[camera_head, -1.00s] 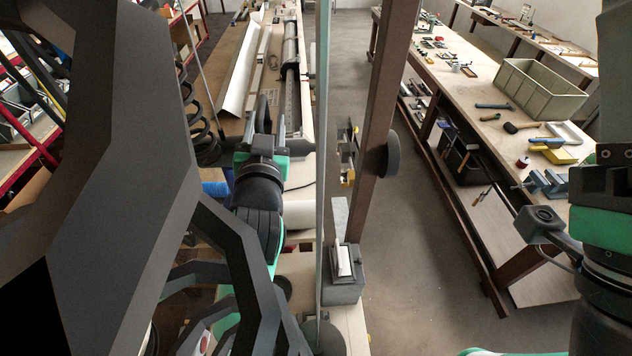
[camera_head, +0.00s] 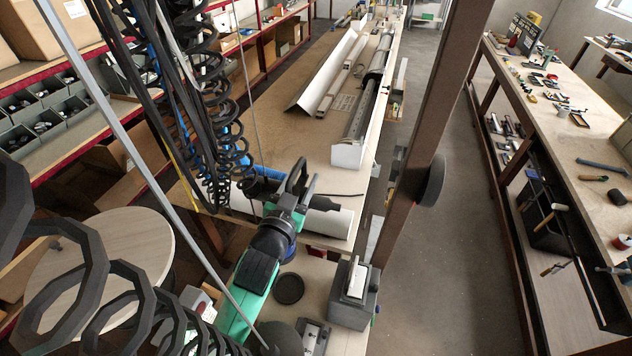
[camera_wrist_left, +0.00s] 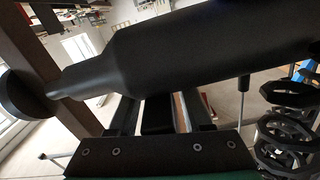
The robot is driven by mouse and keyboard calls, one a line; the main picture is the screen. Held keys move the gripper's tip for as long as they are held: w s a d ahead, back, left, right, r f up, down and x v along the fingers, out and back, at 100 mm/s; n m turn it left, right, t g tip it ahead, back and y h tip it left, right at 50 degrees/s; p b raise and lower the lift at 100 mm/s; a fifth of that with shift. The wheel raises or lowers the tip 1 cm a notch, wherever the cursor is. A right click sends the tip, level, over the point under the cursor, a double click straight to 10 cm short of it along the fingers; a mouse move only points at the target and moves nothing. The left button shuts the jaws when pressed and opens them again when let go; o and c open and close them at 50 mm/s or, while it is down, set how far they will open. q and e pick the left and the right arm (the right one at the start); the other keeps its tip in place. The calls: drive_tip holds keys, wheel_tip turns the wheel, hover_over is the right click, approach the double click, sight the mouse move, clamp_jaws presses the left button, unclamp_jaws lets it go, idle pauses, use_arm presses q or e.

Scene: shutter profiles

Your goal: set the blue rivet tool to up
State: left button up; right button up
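My left gripper (camera_head: 296,186) is above the near end of the workbench. A dark, tapered tool body (camera_head: 325,203) lies across it, its narrow end pointing right, with a blue hose (camera_head: 264,172) on its other side. I take it for the blue rivet tool, though the body looks black. In the left wrist view the tool (camera_wrist_left: 200,62) spans the picture, close in front of the gripper, its narrow nose to the left. It hides the fingertips; the fingers seem closed on it. My right gripper is not in view.
A grey box-shaped holder (camera_head: 352,295) stands at the bench's near edge. Long shutter profiles (camera_head: 363,105) lie further back. A brown post (camera_head: 425,140) rises right of the bench. Black coiled hoses (camera_head: 210,130) hang at the left. A round table (camera_head: 105,262) stands there. The aisle floor is clear.

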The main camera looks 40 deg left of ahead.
use_arm(q)
drive_tip(key=shift+s, duration=0.1)
drive_tip(key=shift+p+v, duration=0.65)
drive_tip(key=shift+v, duration=0.55)
drive_tip(key=shift+p+v, duration=0.4)
drive_tip(key=shift+v, duration=0.95)
drive_tip(key=v, duration=0.8)
drive_tip(key=shift+p, duration=0.45)
